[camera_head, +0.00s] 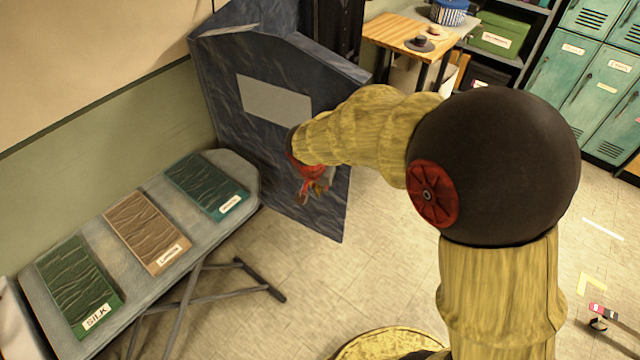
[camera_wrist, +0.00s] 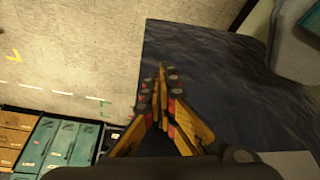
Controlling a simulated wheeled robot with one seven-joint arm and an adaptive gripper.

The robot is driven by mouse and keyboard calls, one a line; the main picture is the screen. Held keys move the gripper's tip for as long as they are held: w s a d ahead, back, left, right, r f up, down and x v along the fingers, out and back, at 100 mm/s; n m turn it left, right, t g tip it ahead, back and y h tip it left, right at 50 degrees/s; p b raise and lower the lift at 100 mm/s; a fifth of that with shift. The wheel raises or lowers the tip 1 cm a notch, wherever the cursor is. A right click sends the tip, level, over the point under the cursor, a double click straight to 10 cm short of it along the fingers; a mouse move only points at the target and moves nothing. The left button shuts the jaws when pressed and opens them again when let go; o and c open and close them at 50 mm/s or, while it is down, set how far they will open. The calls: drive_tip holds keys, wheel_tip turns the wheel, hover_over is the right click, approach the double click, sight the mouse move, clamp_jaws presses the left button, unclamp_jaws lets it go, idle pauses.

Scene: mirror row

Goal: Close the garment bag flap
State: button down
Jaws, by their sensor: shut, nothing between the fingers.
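The garment bag (camera_head: 225,75) is dark blue and stands against the wall at the upper middle of the head view. Its broad front panel, which looks like the flap (camera_head: 330,220), has a pale grey rectangular window (camera_head: 270,100) and reaches down close to the floor. How far the flap stands open is hard to tell. My gripper (camera_head: 312,198) is shut and empty, in front of the flap's lower right part. In the wrist view my gripper (camera_wrist: 161,68) points along the dark flap (camera_wrist: 225,75), near its straight edge. Whether the fingers touch it cannot be told.
An ironing board (camera_head: 150,185) with several labelled fabric samples stands at left, its legs (camera_head: 235,268) spread over the floor. A wooden table (camera_head: 400,35) stands behind the bag at right. Green lockers (camera_head: 600,90) line the far right. The floor (camera_head: 340,290) between is clear.

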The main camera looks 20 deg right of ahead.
drive_tip(key=w+d+f+b, duration=0.1)
drive_tip(key=w+d+f, duration=0.2)
drive_tip(key=w, duration=0.1)
drive_tip(key=shift+w+f, duration=0.25)
drive_tip(key=shift+f, duration=0.15)
drive_tip(key=shift+d, duration=0.1)
